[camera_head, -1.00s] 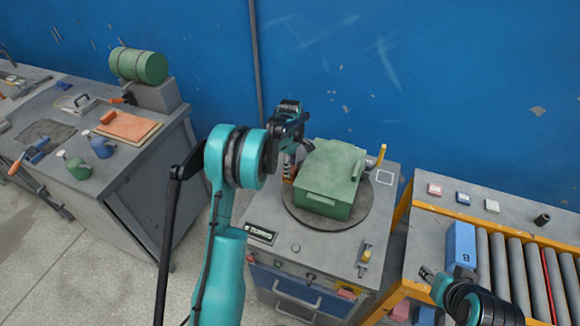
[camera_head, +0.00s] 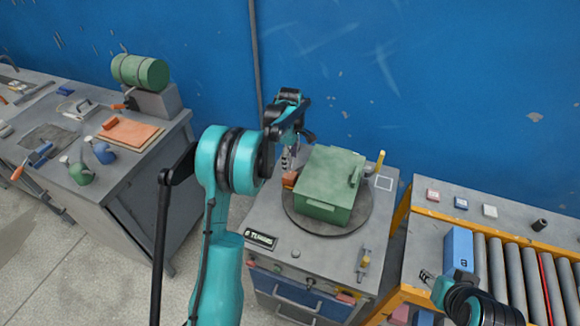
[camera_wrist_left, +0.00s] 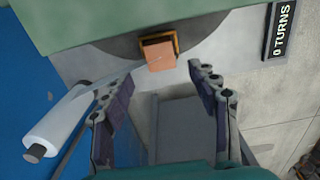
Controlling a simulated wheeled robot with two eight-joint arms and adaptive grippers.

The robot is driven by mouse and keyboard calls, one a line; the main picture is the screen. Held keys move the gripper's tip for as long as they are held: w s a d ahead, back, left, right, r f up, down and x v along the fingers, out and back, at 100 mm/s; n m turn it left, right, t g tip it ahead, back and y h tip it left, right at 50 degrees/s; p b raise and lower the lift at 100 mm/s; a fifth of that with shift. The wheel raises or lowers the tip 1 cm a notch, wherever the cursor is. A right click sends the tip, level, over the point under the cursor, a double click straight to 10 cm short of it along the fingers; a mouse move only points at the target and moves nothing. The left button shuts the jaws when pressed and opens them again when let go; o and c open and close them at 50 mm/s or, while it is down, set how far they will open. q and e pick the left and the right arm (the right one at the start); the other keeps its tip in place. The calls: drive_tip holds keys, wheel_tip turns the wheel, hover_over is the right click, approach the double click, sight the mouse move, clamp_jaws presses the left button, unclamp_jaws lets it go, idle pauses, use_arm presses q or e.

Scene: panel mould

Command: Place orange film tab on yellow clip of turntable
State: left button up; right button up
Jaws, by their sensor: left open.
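The orange film tab (camera_wrist_left: 158,54) sits within the yellow clip (camera_wrist_left: 177,42) at the edge of the dark turntable (camera_head: 335,228), beside the green box. It also shows as a small orange block in the head view (camera_head: 290,179). A pale strip of film runs from the tab to the white film roll (camera_wrist_left: 68,122). My left gripper (camera_wrist_left: 158,80) is open and empty, its fingers apart on either side of the tab and short of it. In the head view it hangs above the turntable's left side. My right gripper (camera_head: 428,277) is at lower right; its finger opening is unclear.
The green box (camera_head: 328,182) stands on the turntable. A "TURNS" display (camera_head: 260,239) lies at the table's front left. A roller conveyor (camera_head: 520,260) with a blue box (camera_head: 459,249) stands at right, a grey workbench (camera_head: 155,195) at left.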

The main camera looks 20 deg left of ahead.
use_arm(q)
drive_tip(key=s+d+r+m+t, duration=0.2)
drive_tip(key=s+d+r+m, duration=0.2)
drive_tip(key=s+r, duration=0.3)
drive_tip(key=s+d+r+m+t, duration=0.1)
drive_tip(key=s+d+r+m, duration=0.4)
drive_tip(key=r, duration=0.4)
drive_tip(key=s+d+f+m+t, duration=0.1)
drive_tip(key=s+m, duration=0.3)
drive_tip(key=s, duration=0.4)
drive_tip(key=s+d+f+m+t, duration=0.2)
drive_tip(key=s+m, duration=0.3)
drive_tip(key=s, duration=0.4)
drive_tip(key=shift+s+d+f+m+t+p, duration=0.2)
drive_tip(key=shift+s+d+m+t+p, duration=0.15)
drive_tip(key=shift+d+t, duration=0.35)
drive_tip(key=shift+w+f, duration=0.1)
wheel_tip(320, 180, down, 4)
drive_tip(key=b, duration=0.4)
drive_tip(key=shift+f, duration=0.1)
